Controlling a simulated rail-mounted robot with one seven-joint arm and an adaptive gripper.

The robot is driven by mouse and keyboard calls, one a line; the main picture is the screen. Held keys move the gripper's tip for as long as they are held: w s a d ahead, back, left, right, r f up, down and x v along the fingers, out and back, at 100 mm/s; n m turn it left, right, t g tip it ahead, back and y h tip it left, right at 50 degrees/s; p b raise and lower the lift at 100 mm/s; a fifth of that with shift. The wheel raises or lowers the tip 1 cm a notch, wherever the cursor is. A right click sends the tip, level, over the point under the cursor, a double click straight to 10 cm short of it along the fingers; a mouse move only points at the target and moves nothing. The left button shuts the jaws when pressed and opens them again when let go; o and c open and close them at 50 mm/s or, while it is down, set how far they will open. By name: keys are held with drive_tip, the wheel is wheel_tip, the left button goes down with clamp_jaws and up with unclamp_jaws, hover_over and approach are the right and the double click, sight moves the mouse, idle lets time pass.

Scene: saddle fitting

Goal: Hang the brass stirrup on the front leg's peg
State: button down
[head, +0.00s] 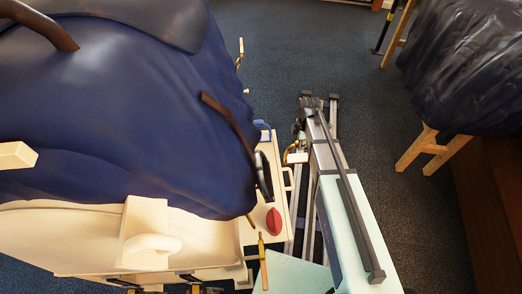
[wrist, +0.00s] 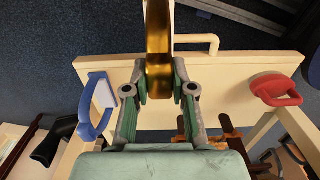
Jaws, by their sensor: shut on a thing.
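The brass stirrup (wrist: 158,45) is gripped in my gripper (wrist: 160,80) in the wrist view, shown as a broad golden band running up past the top edge. In the head view the brass piece (head: 296,156) shows small beside my gripper (head: 302,138), over the right side of the cream stand. A bent cream rod (wrist: 205,39) sticks out of the stand's board (wrist: 230,66) just right of the stirrup; it also shows in the head view (head: 289,178). I cannot tell whether this is the front leg's peg. The stirrup's far end is cut off.
A blue stirrup-like loop (wrist: 90,125) is at the board's left, and a red piece (wrist: 278,89) at its right. A dark blue covered form (head: 120,110) fills the head view's left.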

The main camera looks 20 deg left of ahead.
drive_tip(key=s+a+f+p, duration=0.1)
drive_tip(key=s+a+f, duration=0.1)
drive_tip(key=a, duration=1.4)
drive_tip(key=shift+a+f, duration=0.35)
drive_tip(key=shift+f, duration=0.15)
drive_tip(key=shift+s+f, duration=0.1)
drive_tip(key=shift+f, duration=0.1)
drive_tip(key=c, duration=1)
unclamp_jaws()
drive_tip(key=shift+f, duration=0.1)
